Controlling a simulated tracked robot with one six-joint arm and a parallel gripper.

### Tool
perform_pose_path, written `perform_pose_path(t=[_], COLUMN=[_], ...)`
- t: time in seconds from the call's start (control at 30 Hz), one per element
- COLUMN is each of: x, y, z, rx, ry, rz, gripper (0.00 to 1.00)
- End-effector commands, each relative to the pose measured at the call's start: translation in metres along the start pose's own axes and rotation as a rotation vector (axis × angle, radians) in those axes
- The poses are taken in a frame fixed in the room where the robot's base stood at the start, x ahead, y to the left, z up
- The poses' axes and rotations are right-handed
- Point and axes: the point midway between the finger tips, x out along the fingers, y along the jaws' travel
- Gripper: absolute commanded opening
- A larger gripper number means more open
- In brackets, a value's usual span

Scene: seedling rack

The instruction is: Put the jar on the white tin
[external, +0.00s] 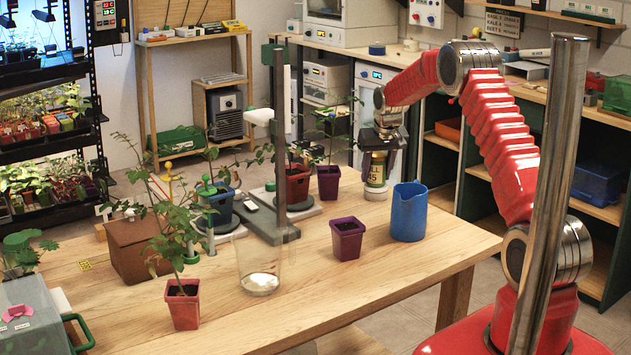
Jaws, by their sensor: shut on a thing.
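My gripper (378,138) points down over the far right part of the wooden table. It is shut on a small jar (376,172) with a pale label and dark and yellowish parts; the jar is upright. The jar's top is hidden by the fingers. A low white thing, seemingly the white tin (376,193), shows directly under the jar. The jar's bottom looks very close to it or touching; I cannot tell which from this view.
A blue jug (409,212) stands just right of the jar. A purple pot (347,239) is in front, a potted plant (328,181) to the left. A clear glass vessel (260,268), a grey stand (279,228) and a red pot (183,305) stand farther left. The table's front right is clear.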

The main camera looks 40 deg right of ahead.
Motion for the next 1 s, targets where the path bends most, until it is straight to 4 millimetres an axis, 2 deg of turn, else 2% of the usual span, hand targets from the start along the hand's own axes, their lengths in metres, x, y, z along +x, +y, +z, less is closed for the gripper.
perform_pose_path(t=[0.13,0.17,0.4,0.77,1.0], x=[0.002,0.002,0.002,-0.002,-0.025], y=[0.000,0.000,0.000,0.000,0.000], z=[0.001,0.001,0.001,-0.001,-0.001], rx=[0.000,0.000,0.000,0.000,0.000], ry=[0.000,0.000,0.000,0.001,0.002], rz=[0.000,0.000,0.000,0.000,0.000], gripper=[0.18,0.44,0.60,0.61,0.61])
